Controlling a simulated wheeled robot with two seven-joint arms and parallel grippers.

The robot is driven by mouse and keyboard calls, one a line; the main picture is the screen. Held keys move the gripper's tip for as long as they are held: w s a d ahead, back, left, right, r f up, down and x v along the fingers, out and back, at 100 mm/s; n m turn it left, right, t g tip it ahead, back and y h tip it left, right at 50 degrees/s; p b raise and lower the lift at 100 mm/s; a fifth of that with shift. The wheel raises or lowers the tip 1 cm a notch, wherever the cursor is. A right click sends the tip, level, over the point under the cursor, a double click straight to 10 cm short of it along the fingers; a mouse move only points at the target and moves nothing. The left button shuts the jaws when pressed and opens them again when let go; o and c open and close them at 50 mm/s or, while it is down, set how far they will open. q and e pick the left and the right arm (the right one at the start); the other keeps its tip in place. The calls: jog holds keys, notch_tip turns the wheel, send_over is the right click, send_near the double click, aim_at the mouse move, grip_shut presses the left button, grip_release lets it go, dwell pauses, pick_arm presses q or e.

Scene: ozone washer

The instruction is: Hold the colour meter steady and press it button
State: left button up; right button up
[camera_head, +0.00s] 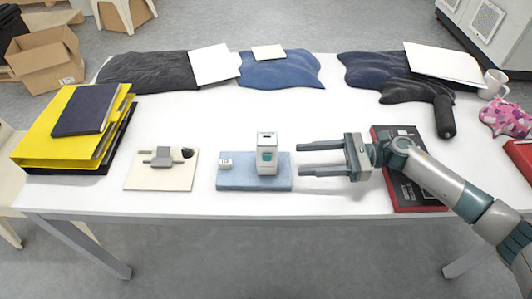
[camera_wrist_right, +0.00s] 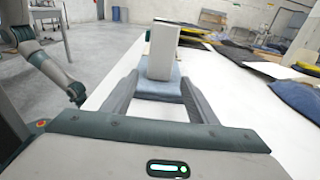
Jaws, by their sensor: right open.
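The colour meter (camera_head: 267,157), which I take to be the white upright box with a small teal panel on its front, stands on a light blue mat (camera_head: 228,181). It also shows in the right wrist view (camera_wrist_right: 162,50), straight ahead between the finger lines. My right gripper (camera_head: 301,160) is open and empty, to the right of the box, its two fingers pointing left at it with a gap between. A small white block (camera_head: 225,165) sits on the mat, left of the box. In the right wrist view, part of my left arm shows at the left; its gripper is unclear.
A grey device (camera_head: 163,157) lies on a cream board left of the mat. Yellow and dark binders (camera_head: 62,122) are at the far left. A black-and-red box (camera_head: 415,195) lies under my right arm. Dark cloths and white sheets line the back; the table's front edge is close.

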aim_at(272, 161)
jog(key=shift+a+r, duration=0.1)
jog(key=shift+a, duration=0.35)
jog(key=shift+a+p, duration=0.35)
jog(key=shift+p, duration=0.1)
jog(key=a+p, duration=0.1)
jog(key=a, duration=0.2)
jog(key=shift+a+p, duration=0.4)
jog(key=a, duration=0.1)
jog(key=a+f+b, duration=0.1)
jog(key=shift+a, duration=0.4)
pick_arm(q)
jog(key=shift+w+d+r+t, duration=0.25)
jog(key=shift+w+d, duration=0.15)
jog(key=shift+w, duration=0.05)
jog(key=shift+w+d+r+t, duration=0.2)
jog(key=shift+w+d+t, duration=0.05)
jog(key=shift+w+d, duration=0.15)
pick_arm(e)
jog(key=shift+a, duration=0.85)
jog(key=c, duration=0.6)
pick_arm(q)
grip_shut()
pick_arm(e)
jog(key=shift+c, duration=0.2)
